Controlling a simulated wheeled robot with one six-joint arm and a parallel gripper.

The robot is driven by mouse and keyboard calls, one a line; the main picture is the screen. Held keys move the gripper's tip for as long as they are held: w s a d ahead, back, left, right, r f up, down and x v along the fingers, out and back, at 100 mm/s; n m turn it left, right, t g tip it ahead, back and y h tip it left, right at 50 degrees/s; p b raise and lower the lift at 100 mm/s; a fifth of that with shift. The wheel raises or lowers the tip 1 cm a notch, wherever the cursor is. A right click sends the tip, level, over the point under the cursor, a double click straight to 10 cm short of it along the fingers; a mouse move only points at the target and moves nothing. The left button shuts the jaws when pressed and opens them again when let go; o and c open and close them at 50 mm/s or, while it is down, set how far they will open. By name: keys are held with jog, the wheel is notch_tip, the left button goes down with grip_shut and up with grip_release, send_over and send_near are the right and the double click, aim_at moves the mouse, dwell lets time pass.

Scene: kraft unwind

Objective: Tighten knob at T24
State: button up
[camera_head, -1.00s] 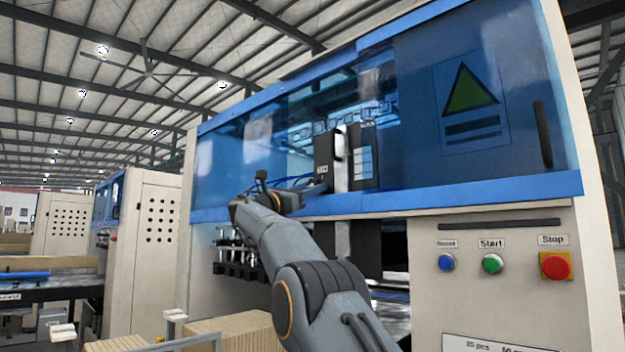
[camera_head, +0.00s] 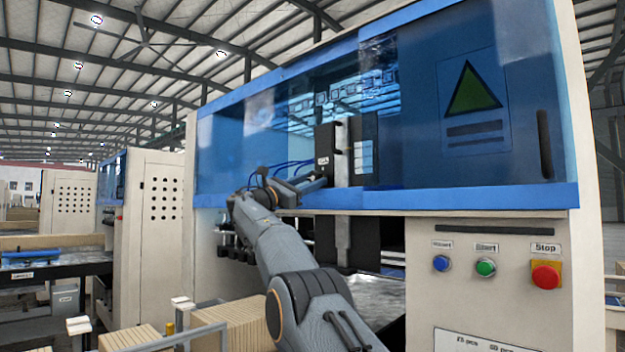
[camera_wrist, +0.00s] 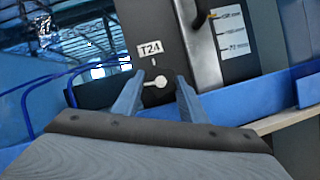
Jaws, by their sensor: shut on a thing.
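The T24 label (camera_wrist: 149,47) is a white tag on a dark panel in the wrist view; it also shows small in the head view (camera_head: 322,161). Just below it is the dark knob with a pale, rounded pointer mark (camera_wrist: 158,83). My gripper (camera_wrist: 157,90) has one finger on each side of the knob and is shut on it. The knob's outer edges are partly hidden by the fingers. In the head view my gripper (camera_head: 318,182) reaches the panel below the label, and the knob cannot be made out.
A blue see-through guard (camera_head: 455,130) spans the machine, its lower edge near my arm. Red Stop (camera_head: 546,274), green Start (camera_head: 486,267) and blue (camera_head: 441,263) buttons are at right. Stacked cardboard (camera_head: 228,318) stands at lower left. Blue cables (camera_wrist: 45,100) run left of the knob.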

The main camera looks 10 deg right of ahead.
jog(key=shift+f, duration=0.1)
jog(key=o, duration=1.1)
jog(key=shift+s+a, duration=0.1)
jog(key=shift+a, duration=0.1)
jog(key=shift+c, duration=0.2)
jog(key=shift+d, duration=0.1)
jog(key=shift+d+f+n+b, duration=0.1)
jog(key=shift+n+b, duration=0.2)
jog(key=shift+b, duration=0.85)
jog(key=n+t+b, duration=0.1)
jog(key=n+b, duration=0.2)
jog(key=b, duration=0.4)
jog(key=shift+t+y, duration=0.4)
jog(key=shift+n+b, duration=0.5)
jog(key=shift+b, duration=0.05)
